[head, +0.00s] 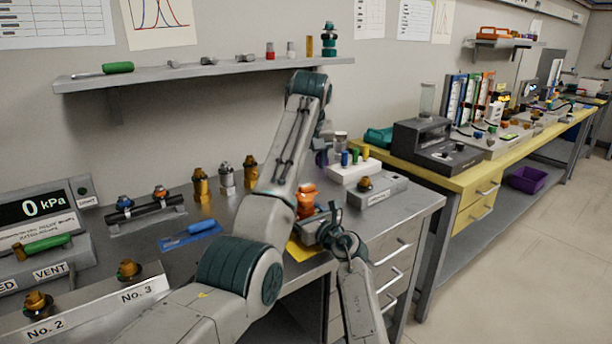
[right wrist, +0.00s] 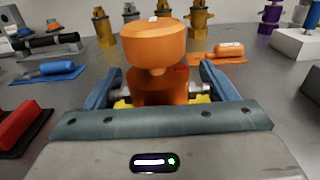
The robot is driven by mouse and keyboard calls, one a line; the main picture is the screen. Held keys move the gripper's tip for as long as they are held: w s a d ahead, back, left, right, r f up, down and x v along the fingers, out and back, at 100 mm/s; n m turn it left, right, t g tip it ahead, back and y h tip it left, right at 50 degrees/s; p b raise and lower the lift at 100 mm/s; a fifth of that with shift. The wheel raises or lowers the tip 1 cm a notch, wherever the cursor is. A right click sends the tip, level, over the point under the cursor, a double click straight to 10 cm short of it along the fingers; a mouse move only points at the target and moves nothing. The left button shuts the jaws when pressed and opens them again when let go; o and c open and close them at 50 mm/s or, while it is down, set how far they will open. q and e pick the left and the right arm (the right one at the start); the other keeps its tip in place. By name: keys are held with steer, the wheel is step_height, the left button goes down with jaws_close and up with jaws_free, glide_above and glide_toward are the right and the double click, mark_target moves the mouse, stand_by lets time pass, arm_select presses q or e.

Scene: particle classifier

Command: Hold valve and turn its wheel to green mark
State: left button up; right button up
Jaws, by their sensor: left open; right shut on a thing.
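The orange valve (head: 305,207) stands upright over a yellow patch (head: 299,250) on the bench. My right gripper (right wrist: 160,92) is shut on its lower body, one blue finger on each side. The valve's round orange wheel (right wrist: 153,43) is on top, above the fingers and free of them. A pale mark (right wrist: 158,18) shows on the wheel's top, and a small red mark (right wrist: 181,70) shows below the wheel. I cannot make out a green mark. My left gripper (head: 322,148) is behind and above the valve, apart from it, open and largely hidden by my arm.
Brass and silver valves (head: 226,178) stand behind to the left. A blue mat (head: 190,235) with a tool lies left. A grey labelled block (head: 375,192) and a white block (head: 355,170) stand right. The wall shelf (head: 190,73) is above. A pressure display (head: 36,208) is at far left.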

steer(key=o, duration=1.5)
